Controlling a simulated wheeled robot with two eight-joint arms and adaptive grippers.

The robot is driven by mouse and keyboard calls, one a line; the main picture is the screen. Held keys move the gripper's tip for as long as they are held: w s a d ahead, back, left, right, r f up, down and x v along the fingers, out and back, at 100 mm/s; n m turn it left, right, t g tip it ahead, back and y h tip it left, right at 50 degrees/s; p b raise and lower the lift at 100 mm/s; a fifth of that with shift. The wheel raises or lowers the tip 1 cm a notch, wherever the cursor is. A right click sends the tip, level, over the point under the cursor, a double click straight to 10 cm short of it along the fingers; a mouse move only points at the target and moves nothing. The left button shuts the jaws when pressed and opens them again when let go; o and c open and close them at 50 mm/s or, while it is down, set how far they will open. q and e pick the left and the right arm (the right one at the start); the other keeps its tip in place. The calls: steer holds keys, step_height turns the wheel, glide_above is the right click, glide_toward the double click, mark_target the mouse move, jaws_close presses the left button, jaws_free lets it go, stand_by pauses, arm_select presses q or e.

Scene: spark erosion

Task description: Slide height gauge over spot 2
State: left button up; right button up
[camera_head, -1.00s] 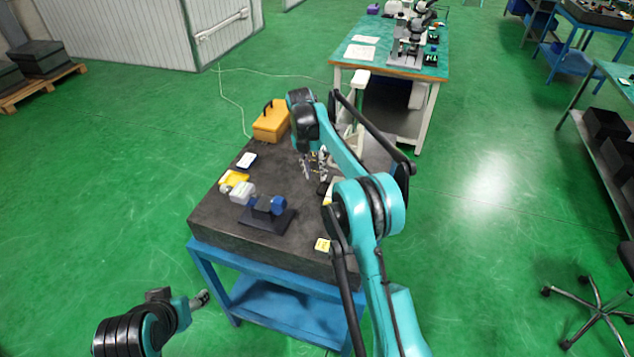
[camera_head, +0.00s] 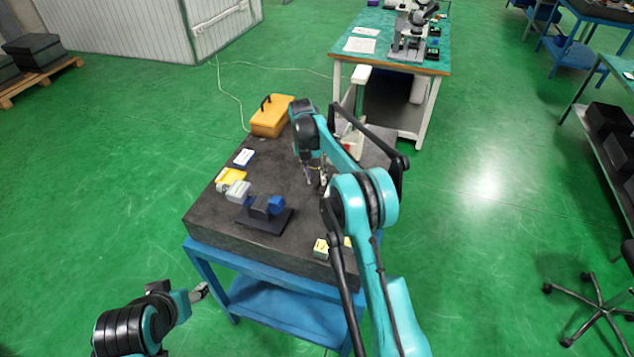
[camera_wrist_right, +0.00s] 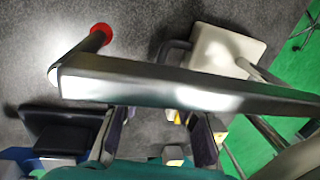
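What looks like the height gauge stands at the back right of the dark stone plate (camera_head: 215,215). In the right wrist view a cream base (camera_wrist_right: 226,52) lies at the upper right. My right gripper (camera_head: 318,178) hangs over the plate in front of the gauge. Its dark fingers (camera_wrist_right: 158,140) are apart with nothing seen between them. My left gripper (camera_head: 200,291) is low at the front left, off the plate; its finger state is unclear. I cannot make out spot 2.
A yellow case (camera_head: 271,116) stands at the plate's back left. A blue and black device (camera_head: 264,208) is at the front. Small yellow and white blocks (camera_head: 232,180) lie left; another yellow block (camera_head: 321,249) is at the front edge. A metallic bar (camera_wrist_right: 180,84) crosses the wrist view.

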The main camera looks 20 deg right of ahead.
arm_select(q)
steer(key=shift+f, duration=0.15)
arm_select(e)
steer(key=shift+s+d+f, duration=0.1)
steer(key=shift+d+f, duration=0.05)
steer(key=shift+f, duration=0.8)
jaws_close()
